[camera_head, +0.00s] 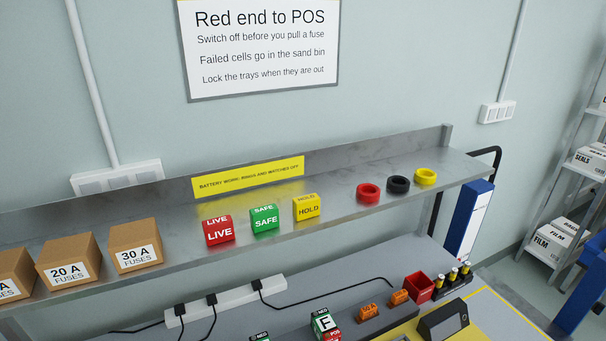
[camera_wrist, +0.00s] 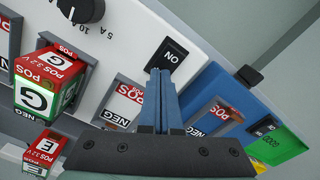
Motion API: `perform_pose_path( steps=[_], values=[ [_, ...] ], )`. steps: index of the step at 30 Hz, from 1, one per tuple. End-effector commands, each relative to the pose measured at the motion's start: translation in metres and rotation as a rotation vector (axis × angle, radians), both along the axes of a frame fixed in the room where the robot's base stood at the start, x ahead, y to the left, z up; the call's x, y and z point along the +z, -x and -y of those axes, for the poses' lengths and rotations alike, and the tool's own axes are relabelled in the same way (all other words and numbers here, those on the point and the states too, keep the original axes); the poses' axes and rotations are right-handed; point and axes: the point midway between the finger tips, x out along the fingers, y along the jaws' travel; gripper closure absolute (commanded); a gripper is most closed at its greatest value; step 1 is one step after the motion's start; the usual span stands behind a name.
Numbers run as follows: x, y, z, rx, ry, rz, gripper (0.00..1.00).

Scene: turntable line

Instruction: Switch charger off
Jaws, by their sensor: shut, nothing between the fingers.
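The charger (camera_wrist: 130,48) is a pale panel across the wrist view, with a black knob (camera_wrist: 82,9) marked in amps. A black rocker switch (camera_wrist: 174,54) marked ON is set near its right end. My gripper (camera_wrist: 160,72) is shut and empty, its blue fingertips right at the switch's lower left edge. I cannot tell whether they touch it. A cell marked G (camera_wrist: 45,85) sits in a bay at the left, and a cell marked E (camera_wrist: 42,152) is below it. An empty-looking bay (camera_wrist: 123,102) labelled POS lies left of the fingers. The head view shows neither charger nor gripper.
A blue unit (camera_wrist: 212,88) with a green GOOD panel (camera_wrist: 283,146) adjoins the charger's right side. In the head view, a metal shelf (camera_head: 330,205) holds fuse boxes (camera_head: 135,247), LIVE, SAFE and HOLD blocks, and coloured rings. A cell marked F (camera_head: 325,325) stands below.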

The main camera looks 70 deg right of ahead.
Motion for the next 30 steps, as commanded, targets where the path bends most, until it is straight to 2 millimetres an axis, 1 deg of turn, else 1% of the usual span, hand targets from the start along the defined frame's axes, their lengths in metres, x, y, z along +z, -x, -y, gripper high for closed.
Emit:
perform_pose_path(
  steps=[1,3,22,25,30],
  values=[
    [0.008,0.000,0.000,0.000,0.000,0.000,1.00],
    [0.014,0.000,0.000,0.001,0.000,0.001,1.00],
    [0.061,-0.001,0.000,0.000,0.000,0.001,1.00],
    [0.066,-0.001,0.000,0.001,0.000,0.001,1.00],
    [0.066,-0.001,0.000,0.000,0.000,0.001,1.00]
  ],
)
